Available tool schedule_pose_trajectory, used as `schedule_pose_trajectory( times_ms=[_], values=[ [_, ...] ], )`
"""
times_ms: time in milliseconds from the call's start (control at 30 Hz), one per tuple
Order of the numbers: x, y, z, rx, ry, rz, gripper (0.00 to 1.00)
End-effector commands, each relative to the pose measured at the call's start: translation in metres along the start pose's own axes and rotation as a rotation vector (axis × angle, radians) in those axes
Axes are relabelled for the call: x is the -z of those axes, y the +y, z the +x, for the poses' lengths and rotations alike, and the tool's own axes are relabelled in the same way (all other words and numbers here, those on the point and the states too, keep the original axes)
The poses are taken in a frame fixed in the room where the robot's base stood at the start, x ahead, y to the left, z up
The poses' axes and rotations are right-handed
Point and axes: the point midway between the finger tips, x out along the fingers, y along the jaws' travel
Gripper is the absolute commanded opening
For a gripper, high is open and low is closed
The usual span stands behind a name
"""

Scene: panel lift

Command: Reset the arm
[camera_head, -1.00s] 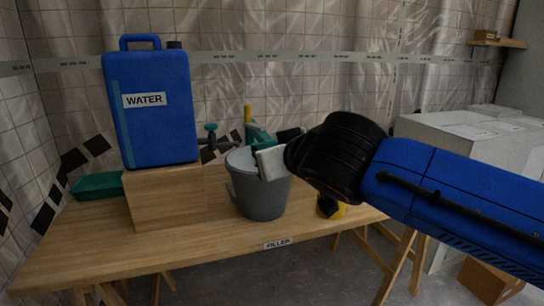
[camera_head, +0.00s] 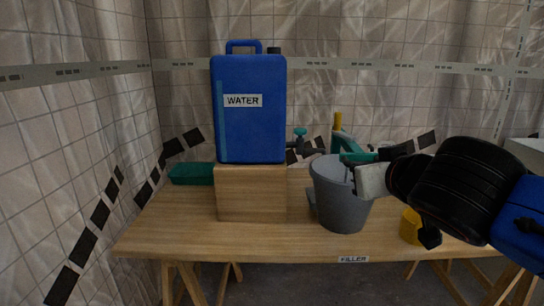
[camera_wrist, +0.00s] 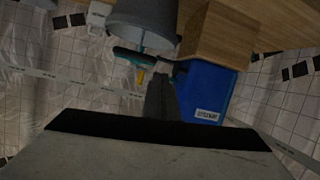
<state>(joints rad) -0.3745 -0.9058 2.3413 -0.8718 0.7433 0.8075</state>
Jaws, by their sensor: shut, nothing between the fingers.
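My gripper (camera_wrist: 161,98) shows in the wrist view as a dark, narrow pair of fingers closed together, with nothing between them. In the head view my arm comes in from the right edge, with a black wrist (camera_head: 468,192) and a pale grey block (camera_head: 372,181) at its end. This end overlaps the right side of the grey bucket (camera_head: 338,205) in the picture; whether it touches the bucket I cannot tell. The fingers are hard to make out in the head view.
A blue WATER canister (camera_head: 248,125) stands on a wooden block (camera_head: 250,195) on the wooden table (camera_head: 215,238). A green tray (camera_head: 190,174) lies at the left. A teal tool (camera_head: 352,150) is behind the bucket, and a yellow item (camera_head: 409,226) is below my wrist. The front left tabletop is clear.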

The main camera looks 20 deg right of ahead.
Motion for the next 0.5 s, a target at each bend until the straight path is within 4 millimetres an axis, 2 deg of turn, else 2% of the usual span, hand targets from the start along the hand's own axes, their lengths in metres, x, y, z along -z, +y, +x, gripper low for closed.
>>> schedule_pose_trajectory(
  times_ms=[67,167,267,400,500],
  values=[
    [-0.003,0.0,0.002,-0.002,-0.011,-0.002,0.0],
    [-0.022,0.0,0.009,-0.011,-0.069,-0.013,0.0],
    [-0.063,-0.001,0.021,-0.019,-0.193,-0.035,0.0],
    [-0.136,-0.008,0.032,0.006,-0.422,-0.06,0.0],
    [-0.183,-0.018,0.032,0.052,-0.57,-0.061,0.0]
  ],
)
